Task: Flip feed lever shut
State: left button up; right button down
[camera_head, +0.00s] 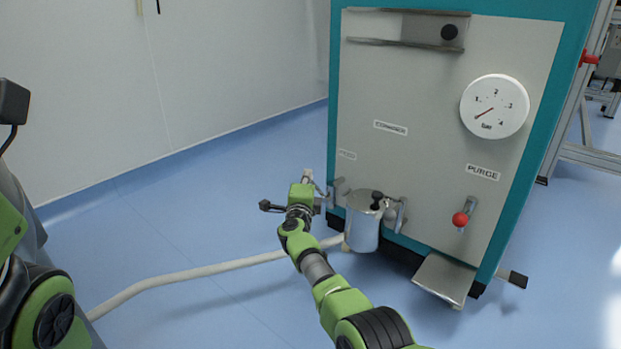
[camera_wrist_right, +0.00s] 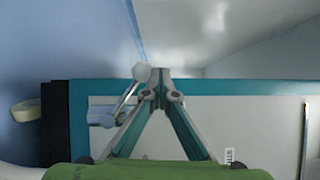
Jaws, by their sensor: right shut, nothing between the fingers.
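The feed lever (camera_wrist_right: 125,100) shows in the right wrist view as a metal arm with a pale round knob, running from a mount on the machine panel. In the head view its mount (camera_head: 337,188) sits under the small left-hand label and is partly hidden by my right arm. My right gripper (camera_wrist_right: 160,92) is shut and empty, its tips pinched together just beside the lever's knob. I cannot tell whether they touch it. In the head view the right gripper (camera_head: 313,185) is small, at the panel's lower left. My left gripper is not in view.
A metal canister (camera_head: 362,222) with a black knob stands close right of my right gripper, and a pale hose (camera_head: 200,272) runs left along the floor. A red-knobbed lever (camera_head: 460,219) sits under the purge label, above a metal tray (camera_head: 444,277). The floor at left is mostly open.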

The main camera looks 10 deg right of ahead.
jog(key=shift+w+a+f+n+g+b, duration=0.3)
jog(key=shift+w+f+n+b, duration=0.15)
jog(key=shift+f, duration=0.15)
jog(key=shift+w+a+f+n+g+b, duration=0.3)
jog(key=shift+f+n+b, duration=0.1)
jog(key=shift+f, duration=0.2)
jog(key=shift+w+a+f+n+g+b, duration=0.35)
jog(key=shift+w+f+b, duration=0.1)
jog(key=shift+f, duration=0.15)
